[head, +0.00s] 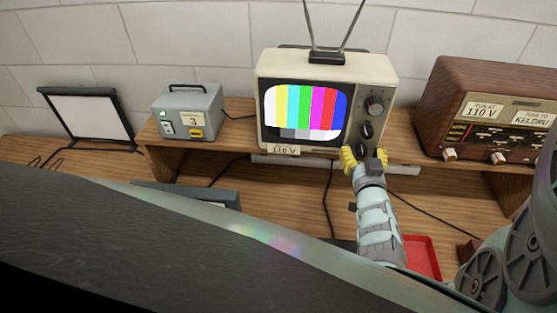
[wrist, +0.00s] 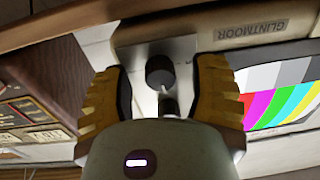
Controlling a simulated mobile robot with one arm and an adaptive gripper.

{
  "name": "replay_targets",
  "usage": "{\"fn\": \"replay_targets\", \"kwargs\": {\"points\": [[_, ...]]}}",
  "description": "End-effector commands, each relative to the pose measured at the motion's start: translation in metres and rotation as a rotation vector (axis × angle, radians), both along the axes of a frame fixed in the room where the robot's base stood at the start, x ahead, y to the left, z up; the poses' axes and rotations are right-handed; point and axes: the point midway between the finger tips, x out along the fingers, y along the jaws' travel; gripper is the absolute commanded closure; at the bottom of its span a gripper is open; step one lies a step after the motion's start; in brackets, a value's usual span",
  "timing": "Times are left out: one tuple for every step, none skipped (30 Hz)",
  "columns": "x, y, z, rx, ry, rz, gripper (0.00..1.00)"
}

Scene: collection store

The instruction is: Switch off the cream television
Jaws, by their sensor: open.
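The cream television (head: 325,68) stands on the wooden shelf in the head view, its screen lit with colour bars (head: 305,108). A column of dark knobs (head: 374,105) runs down the right of its front. My gripper (head: 364,159) is at the lower end of this column, with its yellow fingers apart. In the wrist view the television shows upside down, with part of the lit screen (wrist: 280,95) at right. My open gripper (wrist: 163,75) has a dark round knob (wrist: 159,72) between its fingers. I cannot tell whether either finger touches it.
A brown radio (head: 490,105) stands close on the right. A grey box (head: 187,110) marked 3 is on the left, with a framed white panel (head: 86,115) beyond it. Dark cables hang below the shelf (head: 225,135). A red tray (head: 424,258) lies lower right.

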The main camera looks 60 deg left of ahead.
Motion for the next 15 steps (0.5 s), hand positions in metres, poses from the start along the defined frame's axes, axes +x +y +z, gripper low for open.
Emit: {"fn": "replay_targets", "kwargs": {"points": [[-0.0004, 0.0031, -0.0006, 0.0, 0.0, 0.005, 0.41], [0.0, 0.0036, -0.0006, -0.001, 0.001, 0.005, 0.41], [0.0003, 0.004, -0.0005, -0.001, 0.001, 0.005, 0.41], [0.0003, 0.0042, -0.0004, -0.001, 0.001, 0.005, 0.41], [0.0005, 0.0042, -0.0003, -0.001, 0.001, 0.005, 0.41], [0.0005, 0.0042, -0.0002, -0.001, 0.001, 0.005, 0.41], [0.0004, 0.004, -0.0003, -0.001, 0.001, 0.005, 0.41], [0.0004, 0.004, -0.0003, -0.001, 0.001, 0.005, 0.41], [0.0004, 0.004, -0.0003, -0.002, 0.001, 0.004, 0.41], [0.0005, 0.0038, -0.0003, -0.002, 0.001, 0.004, 0.41], [0.0005, 0.0038, -0.0003, -0.002, 0.001, 0.004, 0.39], [0.0005, 0.0038, -0.0003, -0.002, 0.001, 0.004, 0.43], [0.0005, 0.0038, -0.0003, -0.002, 0.001, 0.004, 0.46], [0.0006, 0.0037, -0.0004, -0.002, 0.001, 0.004, 0.49], [0.0007, 0.0037, -0.0004, -0.002, 0.001, 0.004, 0.53]]}}
